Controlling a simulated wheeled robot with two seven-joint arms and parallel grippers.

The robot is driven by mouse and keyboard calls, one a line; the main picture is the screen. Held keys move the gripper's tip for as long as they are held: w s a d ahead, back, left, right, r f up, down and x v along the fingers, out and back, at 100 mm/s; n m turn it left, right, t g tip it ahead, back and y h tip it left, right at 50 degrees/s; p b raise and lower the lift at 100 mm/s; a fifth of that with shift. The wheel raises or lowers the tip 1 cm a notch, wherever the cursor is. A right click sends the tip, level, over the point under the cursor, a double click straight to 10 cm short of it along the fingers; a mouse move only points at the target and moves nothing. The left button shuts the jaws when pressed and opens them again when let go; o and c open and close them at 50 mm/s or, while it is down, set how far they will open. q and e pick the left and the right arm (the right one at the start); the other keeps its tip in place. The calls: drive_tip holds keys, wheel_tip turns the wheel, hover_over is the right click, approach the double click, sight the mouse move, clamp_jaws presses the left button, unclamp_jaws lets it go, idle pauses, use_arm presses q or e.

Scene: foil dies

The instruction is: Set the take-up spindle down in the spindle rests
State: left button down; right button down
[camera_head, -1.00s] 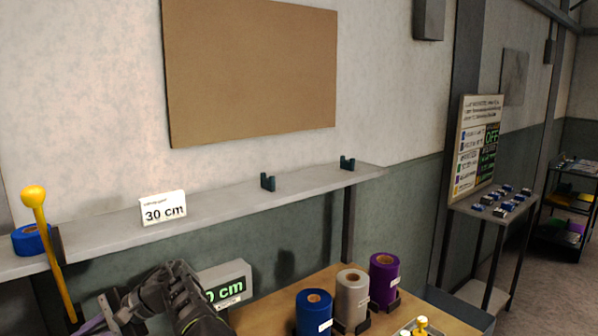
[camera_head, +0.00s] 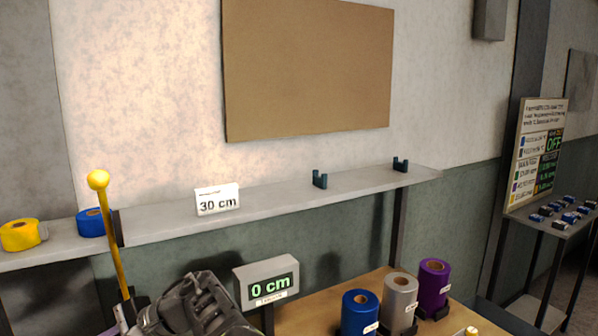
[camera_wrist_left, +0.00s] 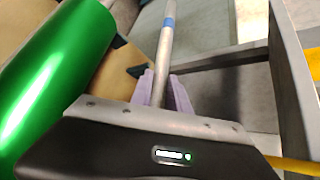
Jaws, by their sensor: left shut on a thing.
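The spindle rests are two dark teal U-shaped brackets, one (camera_head: 320,179) nearer and one (camera_head: 400,165) farther right, on the grey wall shelf (camera_head: 270,200). Both look empty. In the left wrist view, my left gripper (camera_wrist_left: 165,92) has its purple fingers shut on a grey metal rod with a blue band, which appears to be the take-up spindle (camera_wrist_left: 166,45). The rod's far end leaves the picture. In the head view my left arm is at the bottom, below the shelf; its fingers and the spindle are not clearly visible. My right gripper is not in view.
A lever with a yellow knob (camera_head: 98,180) rises left of my arm. A "30 cm" card (camera_head: 217,199) stands on the shelf; a "0 cm" display (camera_head: 268,285) is below. Blue (camera_head: 360,315), grey (camera_head: 400,298) and purple (camera_head: 433,285) rolls stand right. A green roll (camera_wrist_left: 50,65) lies close beside the spindle.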

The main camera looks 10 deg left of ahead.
use_arm(q)
drive_tip(key=s+r+p, duration=0.3)
drive_tip(key=s+p, duration=0.3)
drive_tip(key=s, duration=0.7)
drive_tip(key=shift+s, duration=0.1)
